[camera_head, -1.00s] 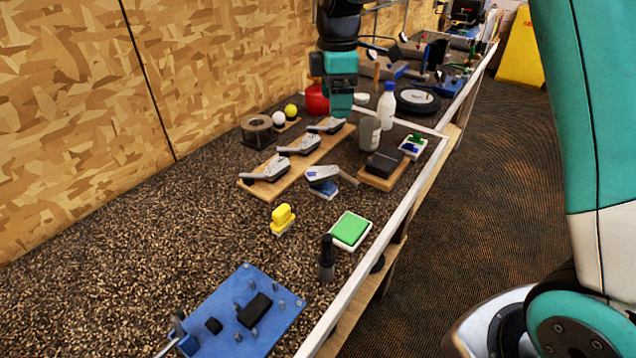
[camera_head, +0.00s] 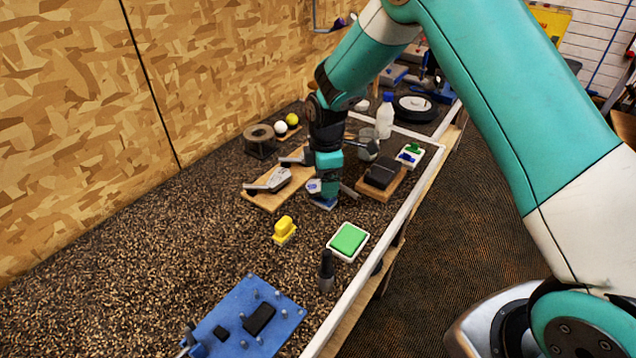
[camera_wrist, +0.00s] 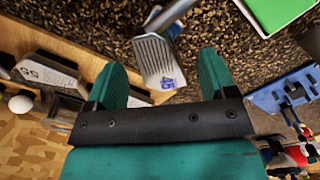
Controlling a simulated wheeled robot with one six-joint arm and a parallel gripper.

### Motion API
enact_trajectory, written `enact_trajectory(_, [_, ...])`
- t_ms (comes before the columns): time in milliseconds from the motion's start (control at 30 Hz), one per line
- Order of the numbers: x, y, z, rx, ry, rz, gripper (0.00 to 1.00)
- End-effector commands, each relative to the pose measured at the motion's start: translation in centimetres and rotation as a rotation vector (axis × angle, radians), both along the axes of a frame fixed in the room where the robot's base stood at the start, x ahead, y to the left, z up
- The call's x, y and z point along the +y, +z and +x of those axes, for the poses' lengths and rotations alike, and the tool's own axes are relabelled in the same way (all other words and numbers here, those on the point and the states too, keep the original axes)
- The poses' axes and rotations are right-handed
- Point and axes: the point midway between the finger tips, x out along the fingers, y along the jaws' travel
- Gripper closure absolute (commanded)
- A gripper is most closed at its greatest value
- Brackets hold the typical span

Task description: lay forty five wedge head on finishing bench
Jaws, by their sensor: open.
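A grooved silver club head (camera_wrist: 156,56) with a small blue-purple mark lies between the finger ends of my gripper (camera_wrist: 162,62) in the wrist view. The fingers are open, one on each side, and do not visibly touch it. In the head view my gripper (camera_head: 328,186) is low over this head (camera_head: 313,186), which rests at a small blue block (camera_head: 323,202) and is partly hidden. Other club heads lie on a wooden board (camera_head: 264,202); one (camera_head: 270,181) shows clearly. Which surface is the finishing bench is unclear.
A yellow block (camera_head: 284,230), a green pad (camera_head: 348,240) and a black bottle (camera_head: 327,271) stand in front. A dark block on wood (camera_head: 381,172) is at the right. A blue pegged plate (camera_head: 243,312) lies nearest. The speckled bench left of these is clear.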

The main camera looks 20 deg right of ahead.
Motion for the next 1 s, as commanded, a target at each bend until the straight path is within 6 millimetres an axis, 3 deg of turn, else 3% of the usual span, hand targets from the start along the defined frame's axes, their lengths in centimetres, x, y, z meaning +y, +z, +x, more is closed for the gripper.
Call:
enact_trajectory(133, [-0.04, -1.17, -0.03, 0.001, -0.001, 0.000, 0.22])
enact_trajectory(333, [-0.05, -1.33, 0.00, -0.001, -0.001, 0.000, 0.22])
enact_trajectory(367, [-0.05, -1.33, 0.00, -0.001, -0.001, 0.000, 0.25])
enact_trajectory(600, [-0.04, -1.29, 0.00, -0.001, -0.001, 0.000, 0.80])
enact_trajectory(667, [-0.02, -1.24, 0.03, -0.002, -0.001, 0.001, 0.90])
enact_trajectory(1000, [-0.01, -0.56, 0.12, -0.005, -0.001, 0.001, 0.90])
